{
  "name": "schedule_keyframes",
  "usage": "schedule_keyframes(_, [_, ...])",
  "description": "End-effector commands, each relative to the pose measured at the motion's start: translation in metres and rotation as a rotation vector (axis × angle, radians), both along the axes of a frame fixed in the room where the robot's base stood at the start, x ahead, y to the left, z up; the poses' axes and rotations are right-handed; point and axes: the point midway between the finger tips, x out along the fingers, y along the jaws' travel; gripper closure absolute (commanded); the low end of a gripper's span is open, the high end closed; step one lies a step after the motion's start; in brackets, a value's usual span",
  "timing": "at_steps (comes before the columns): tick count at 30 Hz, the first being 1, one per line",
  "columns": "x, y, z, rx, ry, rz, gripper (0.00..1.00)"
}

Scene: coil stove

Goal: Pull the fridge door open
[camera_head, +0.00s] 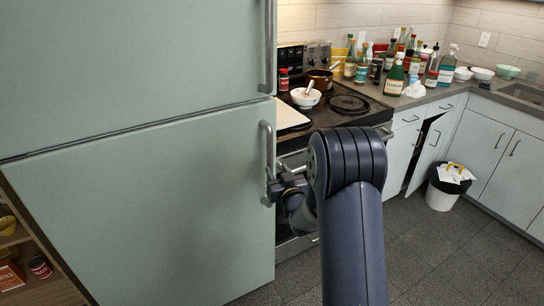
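The pale green fridge fills the left half, with an upper door (120,70) and a lower door (150,215), both with a vertical metal handle on the right edge. A thin dark seam separates the doors. Both look shut. The upper handle (267,45) is free. The lower handle (267,140) has my gripper (270,187) at its lower end, with the fingers close to or around the bar. My arm partly hides the gripper, so its grip and finger opening are unclear.
A coil stove (345,103) with a bowl (305,97) and a pan stands right of the fridge. Bottles crowd the counter behind. One lower cabinet door (427,152) stands ajar near a white bin (445,188). Dark tiled floor (430,250) is clear at right. Open shelves (45,285) stand lower left.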

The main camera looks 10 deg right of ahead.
Motion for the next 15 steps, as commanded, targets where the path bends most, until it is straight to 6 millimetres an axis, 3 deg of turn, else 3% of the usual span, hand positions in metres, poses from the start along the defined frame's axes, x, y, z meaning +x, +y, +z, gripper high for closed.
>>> schedule_keyframes(9, [0.054, 0.007, 0.002, 0.0, 0.001, 0.0, 0.61])
schedule_keyframes(15, [0.076, 0.009, 0.001, 0.0, 0.002, 0.0, 0.61])
